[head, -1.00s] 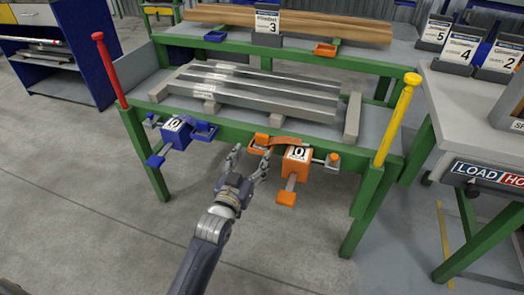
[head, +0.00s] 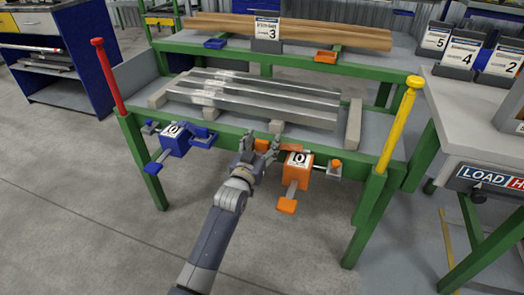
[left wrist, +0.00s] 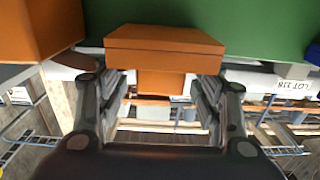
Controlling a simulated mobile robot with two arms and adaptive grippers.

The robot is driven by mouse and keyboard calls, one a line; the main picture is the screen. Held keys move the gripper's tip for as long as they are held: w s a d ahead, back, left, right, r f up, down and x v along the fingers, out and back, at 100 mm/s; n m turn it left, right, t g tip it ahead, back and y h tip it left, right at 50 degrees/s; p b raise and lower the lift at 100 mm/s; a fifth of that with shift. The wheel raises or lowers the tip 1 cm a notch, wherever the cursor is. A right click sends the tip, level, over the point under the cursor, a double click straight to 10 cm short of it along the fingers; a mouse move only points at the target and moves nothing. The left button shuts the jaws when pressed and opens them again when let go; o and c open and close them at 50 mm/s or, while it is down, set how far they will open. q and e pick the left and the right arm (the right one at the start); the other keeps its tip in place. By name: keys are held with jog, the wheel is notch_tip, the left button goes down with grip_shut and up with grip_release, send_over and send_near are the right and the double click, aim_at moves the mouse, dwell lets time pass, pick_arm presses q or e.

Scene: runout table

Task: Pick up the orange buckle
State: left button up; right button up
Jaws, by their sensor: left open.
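The orange buckle (head: 262,146) is at the green front rail of the near table, left of the orange ratchet box labelled 10 (head: 297,166). My left gripper (head: 259,152) reaches up to it from below and partly hides it in the head view. In the left wrist view the buckle (left wrist: 165,45) shows as an orange block at the fingertips. The left gripper (left wrist: 160,88) is open, with one finger toward each side of the block. I cannot tell whether the fingers touch it. My right gripper is in neither view.
A blue ratchet box (head: 174,142) hangs on the same rail to the left. Metal bars (head: 255,98) lie on the table above. A red post (head: 108,75) and a yellow post (head: 400,120) stand at the table's ends. The floor in front is clear.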

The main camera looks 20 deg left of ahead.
pick_arm(q)
jog(key=shift+w, duration=0.1)
jog(key=c, duration=1.2)
jog(key=shift+c, duration=0.2)
jog(key=shift+r, duration=0.1)
